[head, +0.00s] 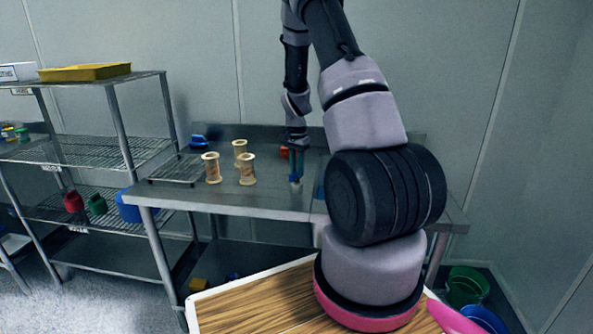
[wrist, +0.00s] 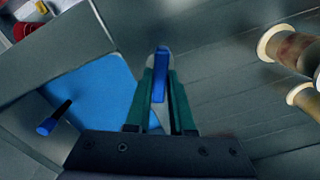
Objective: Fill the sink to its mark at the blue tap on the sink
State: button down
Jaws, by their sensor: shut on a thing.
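In the wrist view my gripper (wrist: 161,88) is shut on a narrow upright blue piece (wrist: 161,70), which looks like the blue tap's handle. Beside it on the left lies a flat blue area (wrist: 97,85) set in the grey metal top, apparently the sink; I cannot tell a water level or a mark. A dark rod with a blue end (wrist: 50,125) crosses the blue area's left edge. In the head view my gripper (head: 296,178) points down at the metal table, and a bit of blue (head: 319,193) shows beside my arm, which hides most of the sink.
Several cream spool-shaped containers (head: 212,168) stand on the metal table (head: 250,200) left of my gripper, near a wire rack (head: 175,170). A red item (head: 284,152) lies behind my gripper. Wire shelves (head: 95,150) stand at left. A wooden-topped surface (head: 260,303) is in front.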

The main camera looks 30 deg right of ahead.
jog(key=shift+m, duration=0.6)
jog(key=c, duration=0.8)
grip_release()
jog(key=shift+r, duration=0.1)
notch_tip(320, 180, up, 11)
jog(key=shift+f, duration=0.15)
